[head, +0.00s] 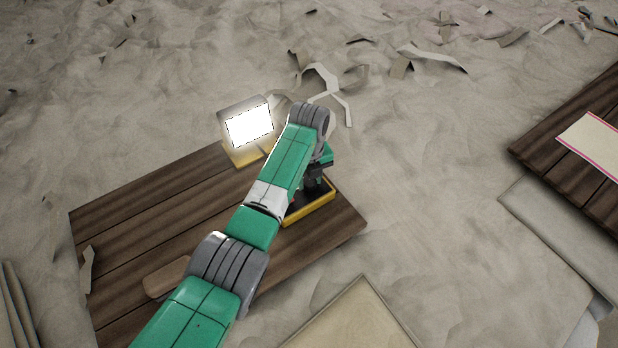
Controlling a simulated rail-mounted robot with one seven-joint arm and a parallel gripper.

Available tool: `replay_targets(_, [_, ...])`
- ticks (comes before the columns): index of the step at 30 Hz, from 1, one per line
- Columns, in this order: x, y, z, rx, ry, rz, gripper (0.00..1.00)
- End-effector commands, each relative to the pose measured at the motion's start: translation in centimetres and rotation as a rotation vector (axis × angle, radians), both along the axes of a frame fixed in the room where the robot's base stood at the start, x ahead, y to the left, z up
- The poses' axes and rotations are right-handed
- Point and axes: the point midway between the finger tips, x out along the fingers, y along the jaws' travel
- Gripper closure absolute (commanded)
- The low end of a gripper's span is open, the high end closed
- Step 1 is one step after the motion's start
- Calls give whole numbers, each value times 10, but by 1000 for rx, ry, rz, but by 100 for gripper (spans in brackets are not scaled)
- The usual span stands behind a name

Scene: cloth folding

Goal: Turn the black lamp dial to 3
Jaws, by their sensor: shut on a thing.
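A lamp with a lit white square panel (249,126) stands at the back edge of the dark wooden table. To its right is a dark base with a yellow rim (311,213), partly covered by my arm. My gripper (312,189) points down over this base and is shut on what appears to be the black lamp dial. The dial's marks and pointer are hidden, so I cannot tell its setting.
The plank table (130,225) has free room on its left. A brown rounded board (166,278) lies near its front, beside my arm. A second wooden table with a pale red-edged cloth (592,137) is at the right. Scraps litter the sandy ground.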

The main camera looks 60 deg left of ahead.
Motion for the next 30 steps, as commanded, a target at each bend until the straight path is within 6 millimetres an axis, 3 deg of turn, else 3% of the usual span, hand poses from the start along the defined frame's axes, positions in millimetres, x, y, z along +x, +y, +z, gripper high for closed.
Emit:
replay_targets(22, [0,0,1,0,0,-80,88])
replay_targets(23, [0,0,1,0,0,-80,63])
replay_targets(26, [0,0,1,0,0,-79,43])
replay_targets(30, [0,0,1,0,0,-79,43])
